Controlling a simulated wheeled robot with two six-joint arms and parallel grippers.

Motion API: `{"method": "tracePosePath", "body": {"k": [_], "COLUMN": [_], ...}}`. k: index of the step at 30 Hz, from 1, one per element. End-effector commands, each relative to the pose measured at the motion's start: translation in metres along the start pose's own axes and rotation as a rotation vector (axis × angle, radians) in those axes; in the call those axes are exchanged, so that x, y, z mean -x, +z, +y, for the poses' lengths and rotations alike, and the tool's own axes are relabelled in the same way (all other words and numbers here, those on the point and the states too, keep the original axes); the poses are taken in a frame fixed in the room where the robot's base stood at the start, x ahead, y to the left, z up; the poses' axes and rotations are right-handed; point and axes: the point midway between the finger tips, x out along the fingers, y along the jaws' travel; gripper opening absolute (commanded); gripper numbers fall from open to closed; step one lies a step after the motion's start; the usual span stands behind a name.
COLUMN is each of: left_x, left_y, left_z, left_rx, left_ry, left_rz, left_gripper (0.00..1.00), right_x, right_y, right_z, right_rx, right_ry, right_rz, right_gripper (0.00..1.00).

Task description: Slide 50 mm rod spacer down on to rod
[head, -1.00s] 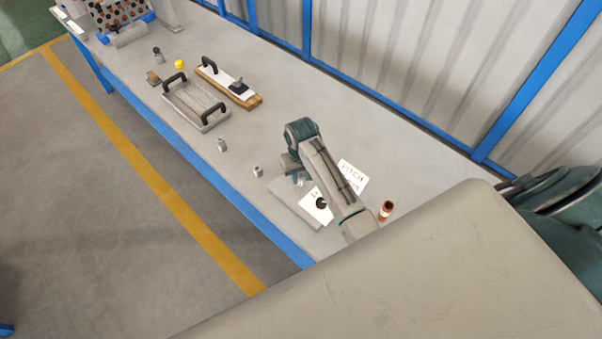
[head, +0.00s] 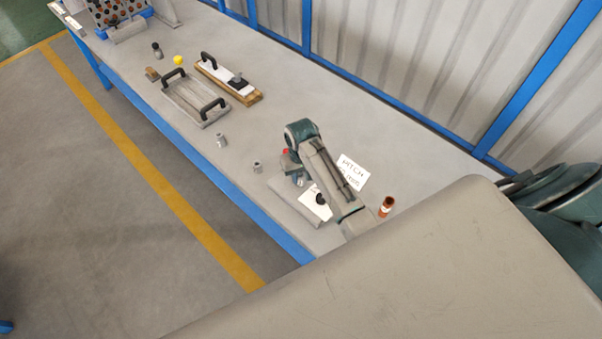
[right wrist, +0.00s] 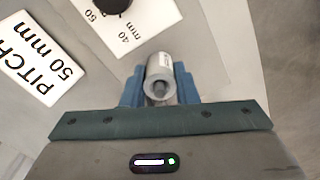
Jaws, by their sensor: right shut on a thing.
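The 50 mm rod spacer (right wrist: 163,76) is a grey metal tube with a pale printed label in the right wrist view. My right gripper (right wrist: 160,92) has its blue fingers shut on the spacer's two sides. A darker grey round shape, perhaps the rod end (right wrist: 160,90), shows in the near opening of the tube. I cannot tell how far the spacer sits over a rod. In the head view my right gripper (head: 297,181) is over the grey base plate (head: 285,197), and the arm link hides much of it. My left gripper is out of view.
Two grey cylinders (head: 221,140) (head: 257,167) stand left of the plate. A white card with a black knob (head: 321,198) and the PITCH card (head: 352,172) lie close by. An orange-brown cylinder (head: 386,207) stands to the right. A tray with black handles (head: 195,101) lies farther back.

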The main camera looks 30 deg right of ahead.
Motion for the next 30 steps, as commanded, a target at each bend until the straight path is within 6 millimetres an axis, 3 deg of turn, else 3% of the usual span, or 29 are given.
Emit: {"method": "tracePosePath", "body": {"k": [18,19,22,30], "left_x": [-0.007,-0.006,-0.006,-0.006], "left_y": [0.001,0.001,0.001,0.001], "left_z": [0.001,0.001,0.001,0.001], "left_rx": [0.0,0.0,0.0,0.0], "left_ry": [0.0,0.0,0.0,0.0], "left_rz": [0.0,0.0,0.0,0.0], "left_gripper": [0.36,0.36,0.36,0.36], "right_x": [-0.015,-0.015,-0.015,-0.015], "right_y": [0.0,0.0,0.0,0.0], "right_z": [0.0,0.0,0.0,0.0], "right_rx": [0.0,0.0,0.0,0.0], "right_ry": [0.0,0.0,0.0,0.0], "right_rz": [0.0,0.001,0.001,0.0], "right_gripper": [0.0,0.32,0.52,0.52]}}
